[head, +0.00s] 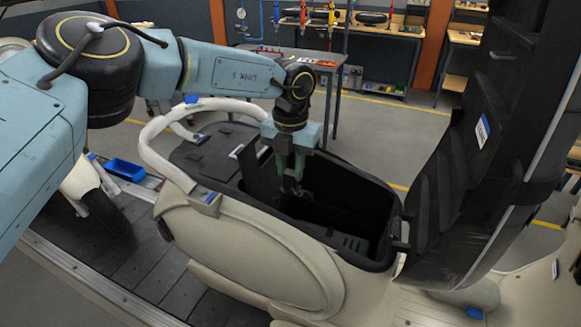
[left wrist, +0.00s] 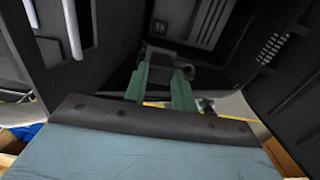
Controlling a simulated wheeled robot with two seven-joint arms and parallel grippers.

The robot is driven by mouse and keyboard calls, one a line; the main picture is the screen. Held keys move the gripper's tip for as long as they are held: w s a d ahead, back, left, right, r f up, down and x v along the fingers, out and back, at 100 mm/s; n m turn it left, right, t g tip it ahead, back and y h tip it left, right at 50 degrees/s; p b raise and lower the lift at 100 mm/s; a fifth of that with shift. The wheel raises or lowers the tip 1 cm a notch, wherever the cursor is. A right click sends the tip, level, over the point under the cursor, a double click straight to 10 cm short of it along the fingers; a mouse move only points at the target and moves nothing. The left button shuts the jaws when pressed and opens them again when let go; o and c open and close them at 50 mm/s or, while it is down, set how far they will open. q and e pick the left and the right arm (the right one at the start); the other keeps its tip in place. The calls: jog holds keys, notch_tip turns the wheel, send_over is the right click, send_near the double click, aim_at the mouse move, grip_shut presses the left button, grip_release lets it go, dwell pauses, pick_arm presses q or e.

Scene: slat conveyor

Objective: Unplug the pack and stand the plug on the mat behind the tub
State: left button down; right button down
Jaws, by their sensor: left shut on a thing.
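My left gripper (head: 291,178) reaches down into the black tub (head: 376,207) under the raised seat of a cream scooter. Its green fingers (left wrist: 163,90) are shut on a small dark thing, likely the plug (left wrist: 166,68), in the left wrist view. Whether the plug is seated in the pack or free of it I cannot tell. A grey ribbed face, possibly the pack (left wrist: 196,18), lies beyond the fingers. A dark flat surface, possibly the mat (head: 203,158), lies behind the tub. My right gripper is not in view.
The raised seat (head: 470,150) stands at the right of the tub. A cream grab rail (head: 150,150) curves around the scooter's rear. A blue bin (head: 125,169) lies at the left by the slat conveyor (head: 125,255). A workbench (head: 335,58) stands behind.

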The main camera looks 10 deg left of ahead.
pick_arm(q)
jog(key=shift+r+p, duration=1.85)
jog(key=shift+r, duration=1.45)
jog(key=shift+r, duration=0.1)
notch_tip(320, 180, up, 6)
jog(key=p, duration=0.4)
notch_tip(320, 180, up, 5)
send_over(290, 171)
jog(key=shift+d, duration=0.1)
jog(key=a, duration=1.6)
jog(key=shift+w+a, duration=0.15)
jog(key=shift+a, duration=0.25)
